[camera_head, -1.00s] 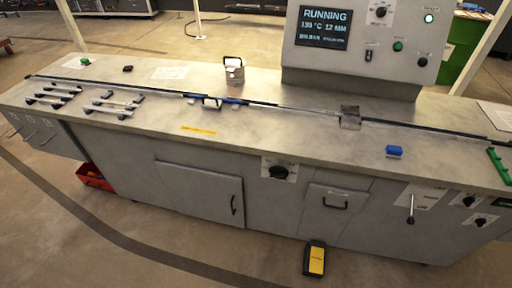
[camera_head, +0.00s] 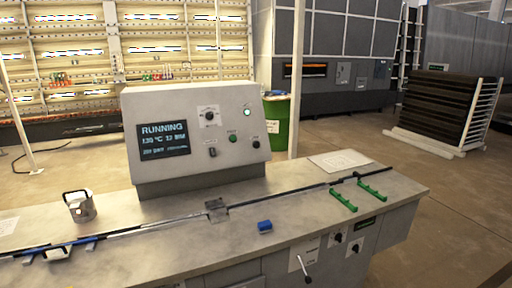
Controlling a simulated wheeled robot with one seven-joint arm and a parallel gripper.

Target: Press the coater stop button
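The grey control panel (camera_head: 180,174) stands on the long metal bench, with its sloped face toward me. Its dark screen (camera_head: 164,140) reads RUNNING. On the face are a black rotary knob (camera_head: 209,115), a lit green lamp (camera_head: 247,112), a green button (camera_head: 233,138), a black button (camera_head: 256,144) and a small toggle switch (camera_head: 212,152). The labels are too small to read, so I cannot tell which one is the stop button. My gripper is not in view.
The bench top (camera_head: 170,262) holds a small canister (camera_head: 79,206), a blue block (camera_head: 265,226), green brackets (camera_head: 343,201) and a paper sheet (camera_head: 340,162). A lever (camera_head: 304,267) sticks out of its front. A green barrel (camera_head: 277,122) and a white post (camera_head: 297,80) stand behind.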

